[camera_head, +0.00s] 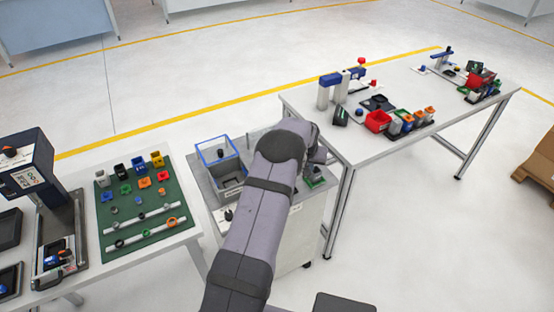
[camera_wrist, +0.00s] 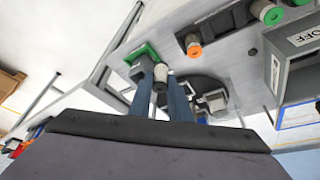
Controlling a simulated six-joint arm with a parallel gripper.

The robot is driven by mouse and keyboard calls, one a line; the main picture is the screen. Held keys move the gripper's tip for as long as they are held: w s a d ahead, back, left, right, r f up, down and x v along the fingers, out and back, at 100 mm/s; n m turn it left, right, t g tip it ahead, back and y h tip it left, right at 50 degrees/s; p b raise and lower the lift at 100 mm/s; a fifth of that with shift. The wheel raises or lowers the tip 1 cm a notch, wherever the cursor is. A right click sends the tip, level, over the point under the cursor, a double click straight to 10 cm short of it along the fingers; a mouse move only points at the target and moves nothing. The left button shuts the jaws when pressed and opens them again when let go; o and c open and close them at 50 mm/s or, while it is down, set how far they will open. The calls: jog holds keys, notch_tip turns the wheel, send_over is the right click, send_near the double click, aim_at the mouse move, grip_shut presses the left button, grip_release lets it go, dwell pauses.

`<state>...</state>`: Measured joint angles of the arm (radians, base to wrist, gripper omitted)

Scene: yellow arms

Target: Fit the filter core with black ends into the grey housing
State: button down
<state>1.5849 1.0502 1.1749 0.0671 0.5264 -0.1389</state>
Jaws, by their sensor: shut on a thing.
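My gripper (camera_wrist: 161,88) is shut on the filter core (camera_wrist: 160,72), a small pale cylinder with a dark end between the two blue-grey fingers. The core's far end is hard to make out. A grey block with a green top edge (camera_wrist: 143,56) is just left of the core in the wrist view. A grey, light-topped part (camera_wrist: 213,100) sits on a dark fixture to the right; I cannot tell which of these is the grey housing.
Cores with an orange end (camera_wrist: 194,48) and a green end (camera_wrist: 270,14) stand nearby. A blue-framed bin (camera_head: 218,160) stands left of my arm. A green mat (camera_head: 127,225) with coloured parts lies farther left. A white table (camera_head: 400,150) stands to the right.

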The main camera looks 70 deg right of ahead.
aim_at(317, 169)
jog(key=s+d+r+m+g, duration=0.1)
jog(key=s+d+r+m, duration=0.2)
jog(key=d+r+m, duration=0.1)
jog(key=shift+d+r+g, duration=0.2)
jog(key=shift+d+g, duration=0.1)
jog(key=shift+f, duration=0.2)
dwell(0.3)
jog(key=shift+f+b, duration=0.9)
jog(key=shift+f, duration=0.85)
jog(key=shift+b, duration=0.6)
dwell(1.7)
jog(key=shift+f+b, duration=0.85)
jog(key=shift+f, duration=0.2)
dwell(1.7)
